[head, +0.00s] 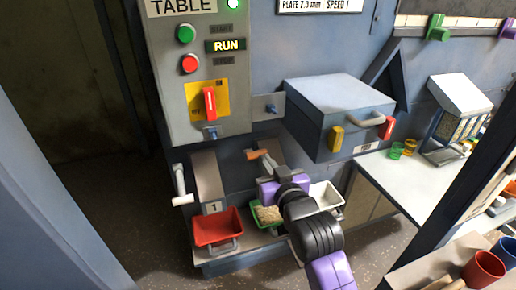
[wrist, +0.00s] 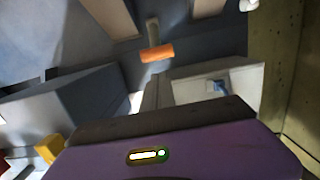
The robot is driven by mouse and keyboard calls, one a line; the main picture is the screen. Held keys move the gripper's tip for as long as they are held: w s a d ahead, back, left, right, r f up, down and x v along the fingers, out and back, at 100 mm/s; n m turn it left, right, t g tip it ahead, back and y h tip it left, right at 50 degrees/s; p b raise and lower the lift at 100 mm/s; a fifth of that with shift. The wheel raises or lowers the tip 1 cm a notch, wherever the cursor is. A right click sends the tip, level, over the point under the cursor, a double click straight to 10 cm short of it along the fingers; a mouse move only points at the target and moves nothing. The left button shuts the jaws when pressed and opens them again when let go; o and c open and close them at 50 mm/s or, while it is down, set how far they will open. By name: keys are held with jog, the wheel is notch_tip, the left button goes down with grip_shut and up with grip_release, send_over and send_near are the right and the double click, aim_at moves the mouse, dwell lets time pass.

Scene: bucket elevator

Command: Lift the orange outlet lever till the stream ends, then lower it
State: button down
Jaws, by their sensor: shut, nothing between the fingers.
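The orange outlet lever (head: 254,154) sticks out from the machine front, above the middle tray. In the wrist view the orange lever (wrist: 157,53) is a short bar on a grey stem, beyond the purple body of my gripper. My gripper (head: 266,162) is shut and empty, with its tip close to the lever's right end; I cannot tell whether they touch. A green tray (head: 256,222) under my arm holds pale grain (head: 269,214). My arm hides part of this tray and the outlet above it, and no falling stream can be made out.
A red tray (head: 218,232) stands at left under a chute marked 1, and a white tray (head: 329,192) at right. A grey box (head: 330,102) with a handle juts out above right. The control panel (head: 158,60) reads RUN. A white handle (head: 180,186) sticks out at left.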

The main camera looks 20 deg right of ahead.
jog(key=w, duration=0.7)
jog(key=shift+f+p, duration=0.35)
jog(key=shift+f, duration=0.05)
jog(key=shift+s+f+b, duration=0.15)
jog(key=shift+f+b, duration=0.05)
jog(key=shift+b, duration=0.15)
notch_tip(320, 180, down, 13)
jog(key=s+t+b, duration=0.2)
jog(key=t+b, duration=0.8)
jog(key=b, duration=2.7)
jog(key=shift+s+t, duration=0.25)
jog(key=shift+t, duration=0.05)
jog(key=shift+f+b, duration=0.1)
jog(key=shift+b, duration=0.25)
